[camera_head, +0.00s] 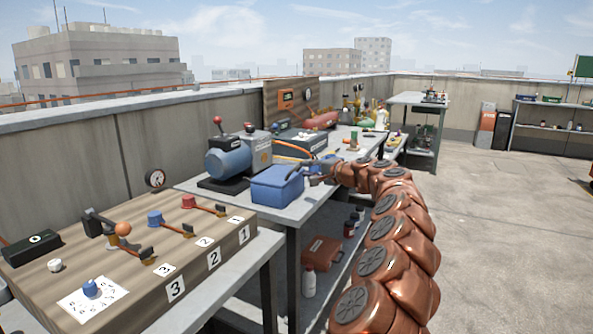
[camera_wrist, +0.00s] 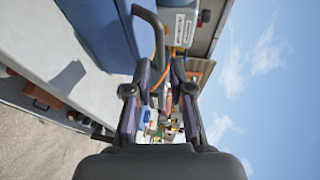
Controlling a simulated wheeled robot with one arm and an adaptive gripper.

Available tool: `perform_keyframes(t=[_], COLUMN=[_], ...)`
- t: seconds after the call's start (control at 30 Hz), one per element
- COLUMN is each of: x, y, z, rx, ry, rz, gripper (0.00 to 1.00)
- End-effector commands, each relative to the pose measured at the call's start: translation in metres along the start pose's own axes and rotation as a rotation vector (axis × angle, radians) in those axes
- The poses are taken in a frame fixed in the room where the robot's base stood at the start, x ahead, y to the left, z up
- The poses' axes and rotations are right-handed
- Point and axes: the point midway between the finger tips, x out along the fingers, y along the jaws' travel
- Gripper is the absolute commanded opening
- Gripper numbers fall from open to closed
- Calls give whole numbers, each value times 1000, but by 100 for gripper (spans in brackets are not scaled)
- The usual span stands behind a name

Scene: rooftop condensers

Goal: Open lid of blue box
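The blue box (camera_head: 277,187) stands on the grey workbench, and its lid looks shut. My gripper (camera_head: 313,171) is at the box's right side, at about lid height. In the wrist view the box (camera_wrist: 98,32) fills the upper left. A dark curved handle (camera_wrist: 151,20) reaches from the box into the space between the fingers of my gripper (camera_wrist: 159,70). The fingers are apart, and I see a gap between them and the handle. I cannot tell whether either finger touches it. My gripper partly hides the box's right side in the head view.
A blue motor (camera_head: 228,160) and a grey unit (camera_head: 257,150) stand behind the box. A wooden panel with levers (camera_head: 150,250) is at the front left. A red case (camera_head: 322,254) and a white bottle (camera_head: 309,282) sit on the lower shelf. Open floor (camera_head: 500,230) lies right.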

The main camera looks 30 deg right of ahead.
Motion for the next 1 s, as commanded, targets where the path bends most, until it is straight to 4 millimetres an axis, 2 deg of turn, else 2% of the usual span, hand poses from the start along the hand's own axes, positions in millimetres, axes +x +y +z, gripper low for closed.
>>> perform_keyframes(t=[0.63, 1.0], x=[47, 59], y=[1, 0], z=[0, 1], rx=[-3, -2], ry=[1, -1], rz=[3, -1], gripper=[21, 21])
